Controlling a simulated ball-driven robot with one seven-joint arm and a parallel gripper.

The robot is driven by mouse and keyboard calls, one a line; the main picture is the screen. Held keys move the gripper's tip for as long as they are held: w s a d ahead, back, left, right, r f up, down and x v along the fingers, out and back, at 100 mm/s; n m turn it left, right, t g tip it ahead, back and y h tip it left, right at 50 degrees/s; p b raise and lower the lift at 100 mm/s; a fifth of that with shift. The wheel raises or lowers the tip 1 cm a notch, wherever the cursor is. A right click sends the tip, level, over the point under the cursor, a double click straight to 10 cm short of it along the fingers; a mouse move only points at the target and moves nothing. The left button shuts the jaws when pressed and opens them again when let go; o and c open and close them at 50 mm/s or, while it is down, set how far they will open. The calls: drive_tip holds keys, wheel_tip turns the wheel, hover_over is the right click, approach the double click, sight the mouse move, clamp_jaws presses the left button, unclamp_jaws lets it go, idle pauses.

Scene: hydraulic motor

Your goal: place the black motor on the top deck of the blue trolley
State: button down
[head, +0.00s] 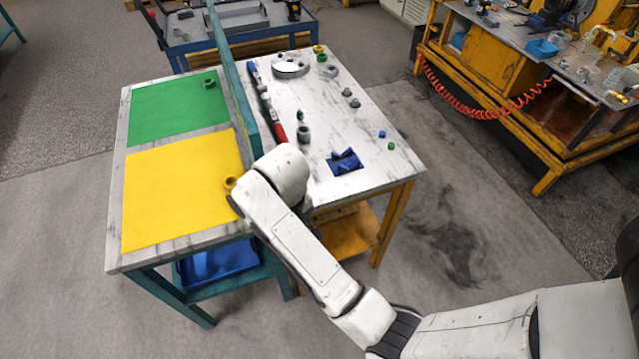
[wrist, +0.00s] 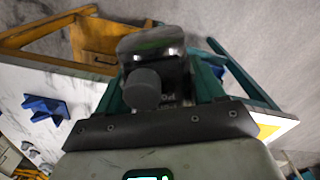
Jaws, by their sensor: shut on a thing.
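My gripper (wrist: 160,108) is shut on the black motor (wrist: 150,44) in the wrist view. The motor has a dark body with a grey round part facing the camera. In the head view my arm hides the gripper and the motor; the arm's end is over the table's near part, by the teal divider. The blue trolley (head: 293,28) stands behind the tables at the top of the head view. Its top deck carries a grey tray and small dark parts.
A teal divider (head: 231,75) stands between the white worktable (head: 350,120) and the table with green (head: 165,112) and yellow (head: 180,195) mats. Several small parts and a blue block (head: 345,161) lie on the worktable. A yellow bench (head: 500,75) stands at right.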

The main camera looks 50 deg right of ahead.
drive_tip(key=w+a+r+n, duration=0.1)
drive_tip(key=w+a, duration=0.2)
drive_tip(key=a, duration=0.4)
drive_tip(key=shift+a+r, duration=0.15)
drive_tip(key=shift+a, duration=0.05)
drive_tip(key=shift+w+d+r, duration=0.15)
drive_tip(key=shift+w+r, duration=0.05)
drive_tip(key=shift+w+d+r, duration=0.3)
drive_tip(key=shift+w+r, duration=0.15)
drive_tip(key=shift+w, duration=0.05)
drive_tip(key=shift+w+d+r, duration=0.3)
drive_tip(key=shift+w+r, duration=0.1)
drive_tip(key=shift+w, duration=0.1)
